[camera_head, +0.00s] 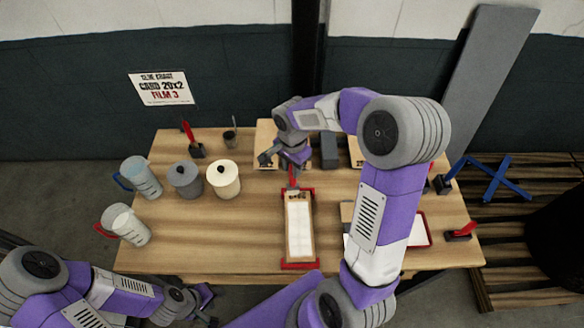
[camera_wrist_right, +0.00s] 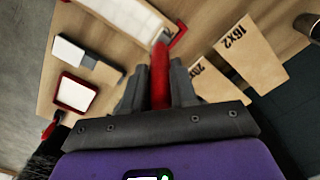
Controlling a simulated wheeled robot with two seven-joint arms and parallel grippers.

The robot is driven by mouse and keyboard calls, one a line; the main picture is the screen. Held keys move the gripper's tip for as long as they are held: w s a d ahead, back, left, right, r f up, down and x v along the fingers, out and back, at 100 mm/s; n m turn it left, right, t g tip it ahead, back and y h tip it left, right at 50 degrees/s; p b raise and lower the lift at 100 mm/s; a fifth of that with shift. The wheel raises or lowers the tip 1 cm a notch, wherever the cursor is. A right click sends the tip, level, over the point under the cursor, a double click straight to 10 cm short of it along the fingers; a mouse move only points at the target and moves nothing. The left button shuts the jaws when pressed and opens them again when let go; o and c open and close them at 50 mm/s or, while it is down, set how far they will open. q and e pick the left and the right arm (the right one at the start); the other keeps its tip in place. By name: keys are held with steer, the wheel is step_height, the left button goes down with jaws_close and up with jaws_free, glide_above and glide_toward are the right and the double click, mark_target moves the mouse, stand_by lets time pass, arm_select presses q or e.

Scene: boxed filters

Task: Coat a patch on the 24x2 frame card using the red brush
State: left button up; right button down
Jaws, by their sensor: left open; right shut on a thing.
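My right gripper (camera_head: 291,163) is shut on the red brush (camera_wrist_right: 160,75). The brush's red handle stands between its fingers; its bristle end is hard to make out. In the head view the brush (camera_head: 292,178) shows at the far end of the frame card (camera_head: 299,228), a long pale strip held between red end pieces. I cannot tell if the brush touches it. The card's label is too small to read surely. The frame card is partly visible at the top of the right wrist view (camera_wrist_right: 128,18). My left gripper (camera_head: 197,305) is open and empty off the table's front left.
A blue-handled pitcher (camera_head: 141,177), a red-handled pitcher (camera_head: 126,225), a grey pot (camera_head: 185,179) and a cream pot (camera_head: 224,180) stand at left. A 16X2 board (camera_wrist_right: 245,55) lies at the back. A red-rimmed tray (camera_wrist_right: 62,104) is partly hidden by my right arm.

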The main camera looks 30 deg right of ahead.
steer(key=shift+r+p, duration=0.7)
steer(key=shift+r, duration=0.6)
